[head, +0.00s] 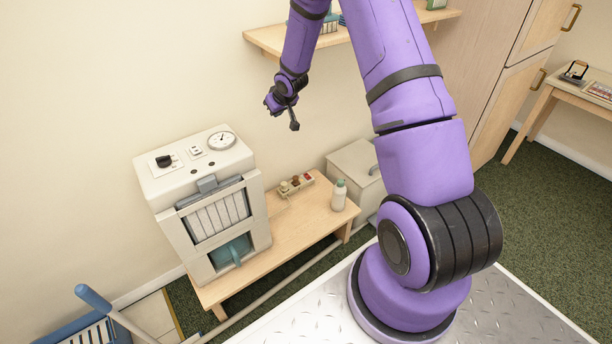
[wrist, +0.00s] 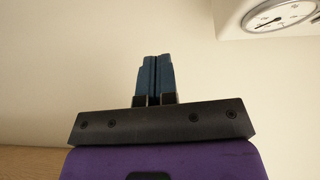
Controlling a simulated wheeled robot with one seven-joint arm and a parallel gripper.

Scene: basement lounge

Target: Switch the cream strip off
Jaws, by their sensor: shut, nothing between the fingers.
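My gripper (head: 294,125) hangs in the air near the wall in the head view, above and to the right of a cream machine (head: 160,185). In the wrist view its two blue fingers (wrist: 157,62) are together and empty. A small, narrow cream piece with several small reddish and dark parts (head: 296,184) lies on the low wooden table, well below the gripper. It may be the cream strip; it is too small to tell, and no switch position can be read. The gripper touches nothing.
The cream machine has a black knob (head: 164,161) and a round gauge (head: 222,141), which also shows in the wrist view (wrist: 278,16). A white bottle (head: 339,195) stands on the low table (head: 285,234), near a pale box (head: 354,168). A shelf (head: 268,38) is above.

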